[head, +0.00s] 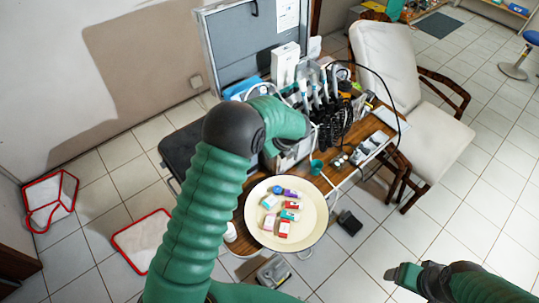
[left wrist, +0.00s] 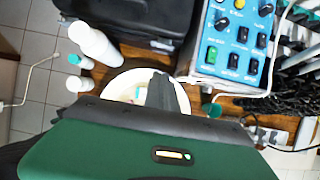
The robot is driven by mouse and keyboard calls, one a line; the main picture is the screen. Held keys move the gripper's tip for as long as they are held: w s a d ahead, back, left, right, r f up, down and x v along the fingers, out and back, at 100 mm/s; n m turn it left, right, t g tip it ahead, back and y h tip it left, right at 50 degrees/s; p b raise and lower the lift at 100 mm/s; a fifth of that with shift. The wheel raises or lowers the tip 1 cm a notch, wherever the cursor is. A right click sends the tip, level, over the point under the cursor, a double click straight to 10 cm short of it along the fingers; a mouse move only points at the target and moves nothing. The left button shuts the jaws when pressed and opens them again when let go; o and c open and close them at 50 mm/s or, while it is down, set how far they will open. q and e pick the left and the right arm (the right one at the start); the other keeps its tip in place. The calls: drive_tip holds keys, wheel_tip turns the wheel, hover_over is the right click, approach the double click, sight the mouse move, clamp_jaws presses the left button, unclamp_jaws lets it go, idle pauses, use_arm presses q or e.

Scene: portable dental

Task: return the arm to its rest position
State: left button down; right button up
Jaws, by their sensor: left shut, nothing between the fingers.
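My left arm (head: 205,200) rises in front of the table in the head view and bends over at a dark elbow. Its forearm (head: 280,117) reaches right, over the table beside the dental unit. In the left wrist view my left gripper (left wrist: 160,85) is shut and empty, with the round cream tray (left wrist: 112,92) partly hidden behind its fingers. My left gripper is hard to make out in the head view. My right gripper (head: 405,273) is low at the right over the floor, and its fingers are too unclear to judge.
The cream tray (head: 262,233) holds several small coloured boxes. An open case (head: 240,45), handpieces (head: 312,90) and black cables (head: 333,125) crowd the table. A blue control panel (left wrist: 235,45) and white bottles (left wrist: 95,43) are near the left gripper. A chair (head: 425,150) stands right.

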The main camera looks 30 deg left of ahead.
use_arm(q)
drive_tip(key=s+d+r+n+h+b, duration=0.1)
drive_tip(key=s+d+n, duration=0.4)
drive_tip(key=s+n, duration=0.6)
drive_tip(key=s+d+r+n+h+b, duration=0.2)
drive_tip(key=s+d+n+h, duration=0.2)
drive_tip(key=s+n, duration=0.7)
drive_tip(key=shift+s+d+r+t, duration=0.25)
drive_tip(key=shift+s+d+t, duration=0.05)
drive_tip(key=shift+s+d, duration=0.6)
use_arm(e)
drive_tip(key=f, duration=0.1)
drive_tip(key=d+f, duration=0.1)
drive_tip(key=f, duration=0.1)
drive_tip(key=shift+s+f, duration=0.15)
use_arm(q)
drive_tip(key=shift+w, duration=0.1)
